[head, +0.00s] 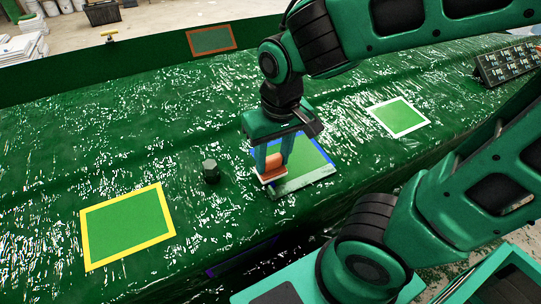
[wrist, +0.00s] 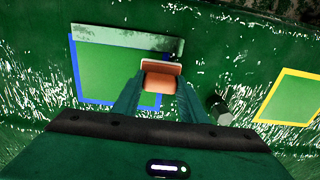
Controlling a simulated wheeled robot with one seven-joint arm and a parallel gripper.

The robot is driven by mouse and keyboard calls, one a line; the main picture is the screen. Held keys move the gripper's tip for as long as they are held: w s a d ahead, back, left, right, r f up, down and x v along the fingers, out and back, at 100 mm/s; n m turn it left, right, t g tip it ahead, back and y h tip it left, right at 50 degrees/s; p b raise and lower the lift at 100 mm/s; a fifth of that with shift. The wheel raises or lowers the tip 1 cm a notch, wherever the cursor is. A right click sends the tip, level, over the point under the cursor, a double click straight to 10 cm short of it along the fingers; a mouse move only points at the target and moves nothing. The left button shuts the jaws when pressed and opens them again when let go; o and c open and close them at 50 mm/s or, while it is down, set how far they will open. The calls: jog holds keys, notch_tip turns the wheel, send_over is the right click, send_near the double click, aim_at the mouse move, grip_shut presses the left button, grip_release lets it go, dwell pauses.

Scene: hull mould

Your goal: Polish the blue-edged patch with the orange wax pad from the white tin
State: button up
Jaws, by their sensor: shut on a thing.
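My gripper (head: 274,172) is shut on the orange wax pad (head: 276,164), which has a pale underside. The pad also shows between the fingers in the wrist view (wrist: 161,80). The blue-edged patch (head: 301,152) is a green square on the dark green hull, partly hidden behind my gripper. The pad is at one corner of the patch, at its right edge in the wrist view (wrist: 105,75). A paler grey-green strip (wrist: 125,40) lies along one side of the patch there. I cannot tell whether the pad touches the surface. I cannot make out the white tin.
A dark hexagonal knob (head: 210,171) stands up from the hull left of my gripper. A dark rack (head: 507,63) stands at far right.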

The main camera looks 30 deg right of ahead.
jog(key=shift+s+r, duration=0.2)
jog(key=shift+r, duration=1.25)
jog(key=shift+s+r, duration=0.2)
jog(key=shift+r, duration=1.35)
jog(key=shift+s, duration=0.15)
